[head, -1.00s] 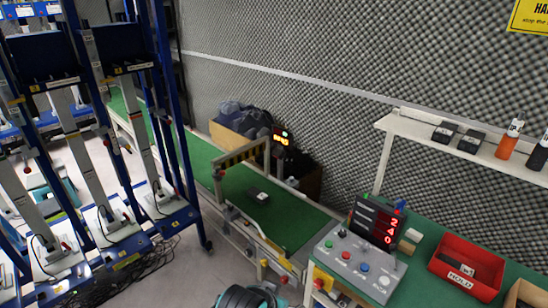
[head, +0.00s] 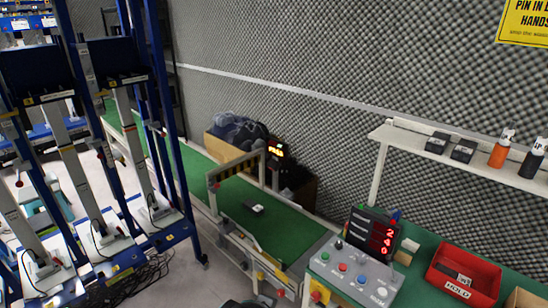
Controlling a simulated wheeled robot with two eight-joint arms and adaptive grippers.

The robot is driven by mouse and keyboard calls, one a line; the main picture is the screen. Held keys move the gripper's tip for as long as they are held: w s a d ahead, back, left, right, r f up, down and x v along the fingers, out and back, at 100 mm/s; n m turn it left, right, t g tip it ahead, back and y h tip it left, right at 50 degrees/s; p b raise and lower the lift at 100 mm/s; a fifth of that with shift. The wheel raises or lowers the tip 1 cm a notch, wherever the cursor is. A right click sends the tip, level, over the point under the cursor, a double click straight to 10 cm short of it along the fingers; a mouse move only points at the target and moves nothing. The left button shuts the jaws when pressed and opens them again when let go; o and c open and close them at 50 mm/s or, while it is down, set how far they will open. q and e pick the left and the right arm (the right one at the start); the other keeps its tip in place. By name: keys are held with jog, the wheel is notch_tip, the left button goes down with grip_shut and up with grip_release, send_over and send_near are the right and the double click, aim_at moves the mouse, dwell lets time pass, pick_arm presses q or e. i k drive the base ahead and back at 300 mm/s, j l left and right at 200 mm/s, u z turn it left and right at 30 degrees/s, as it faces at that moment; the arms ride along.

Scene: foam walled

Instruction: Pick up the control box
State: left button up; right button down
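A grey box with a sloped top, several coloured buttons and a small black-knobbed lever (head: 352,274) stands on the green bench at the lower right; it looks like a control panel. Two similar small black boxes (head: 437,143) (head: 463,151) sit on the white shelf (head: 405,143) at the right. The frames do not show which of these is the control box. Neither of my grippers is in view.
An orange bottle (head: 501,152) is on the shelf. Blue racks (head: 120,130) fill the left. Grey floor (head: 195,278) lies between the racks and conveyor.

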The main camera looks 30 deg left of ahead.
aim_at(251, 207)
jog(key=i+j, duration=0.25)
jog(key=j, duration=0.15)
jog(key=i+j, duration=0.2)
jog(key=j, duration=0.25)
jog(key=i+j, duration=0.25)
jog(key=j, duration=0.15)
jog(key=i+j, duration=0.25)
jog(key=j, duration=0.15)
jog(key=i+j, duration=0.25)
jog(key=j, duration=0.15)
jog(key=i+j, duration=0.2)
jog(key=j, duration=0.25)
jog(key=i, duration=0.45)
jog(key=j+u, duration=0.05)
jog(key=j, duration=0.05)
